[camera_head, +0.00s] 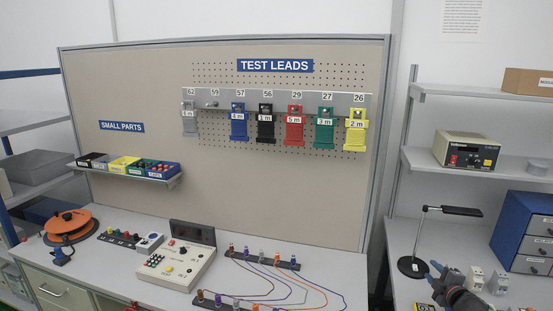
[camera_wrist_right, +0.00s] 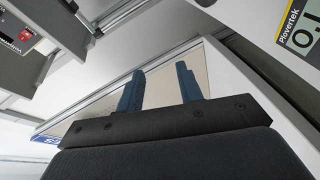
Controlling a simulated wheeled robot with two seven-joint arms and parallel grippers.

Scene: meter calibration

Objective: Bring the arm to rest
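My right gripper (camera_head: 434,272) is at the lower right of the head view, over the right-hand bench and just in front of the black desk lamp (camera_head: 412,266). Its blue fingers also show in the right wrist view (camera_wrist_right: 160,88), standing apart with nothing between them. The gripper is open and empty. My left arm and gripper are not in either view.
Small white devices (camera_head: 473,279) sit beside my right gripper. A blue drawer unit (camera_head: 522,236) stands to the right, below a shelf with a meter (camera_head: 466,150). The left bench holds a calibrator (camera_head: 178,262), an orange reel (camera_head: 68,224) and wired terminal strips (camera_head: 262,262).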

